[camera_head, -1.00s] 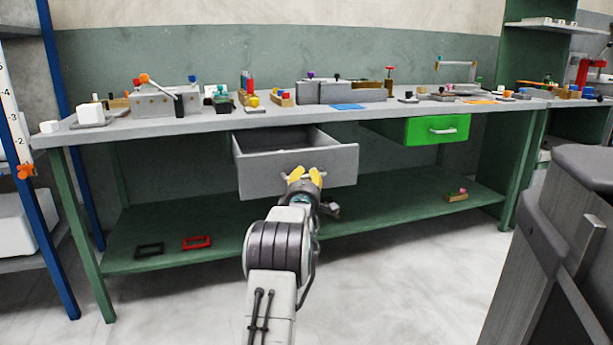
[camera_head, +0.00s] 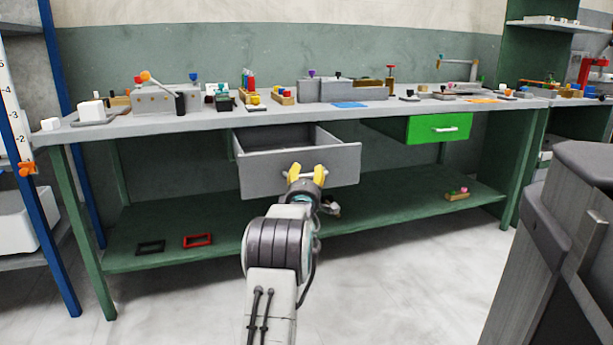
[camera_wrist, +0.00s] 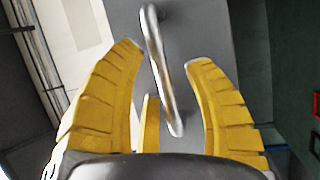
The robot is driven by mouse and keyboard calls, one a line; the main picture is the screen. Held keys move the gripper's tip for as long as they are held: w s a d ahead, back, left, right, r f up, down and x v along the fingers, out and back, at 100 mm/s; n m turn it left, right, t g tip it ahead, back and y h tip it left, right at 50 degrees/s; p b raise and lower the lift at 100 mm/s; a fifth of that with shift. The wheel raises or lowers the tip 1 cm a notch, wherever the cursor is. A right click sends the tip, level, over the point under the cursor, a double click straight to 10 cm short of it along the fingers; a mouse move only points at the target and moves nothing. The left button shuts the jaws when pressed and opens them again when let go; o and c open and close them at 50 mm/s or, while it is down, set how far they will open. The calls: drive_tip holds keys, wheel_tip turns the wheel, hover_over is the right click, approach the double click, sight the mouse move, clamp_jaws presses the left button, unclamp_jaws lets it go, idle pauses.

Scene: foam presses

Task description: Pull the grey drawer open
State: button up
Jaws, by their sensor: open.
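The grey drawer (camera_head: 340,167) stands pulled out from under the bench top, and its empty-looking inside shows from above. My gripper (camera_head: 307,169) is in front of the drawer's front face. In the wrist view the drawer front (camera_wrist: 205,35) is close ahead, with its metal bar handle (camera_wrist: 160,70) running between my open yellow fingers (camera_wrist: 165,55). The handle appears apart from both fingers.
A green drawer (camera_head: 422,128) with a pale handle is at the right under the bench (camera_head: 225,121). Red (camera_head: 198,240) and black (camera_head: 150,247) frames lie on the lower shelf (camera_head: 375,205). A dark grey structure (camera_head: 570,240) stands at the near right.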

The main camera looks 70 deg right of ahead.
drive_tip(key=shift+s, duration=0.15)
drive_tip(key=v, duration=1.2)
idle(0.3)
drive_tip(key=shift+d, duration=0.1)
idle(0.7)
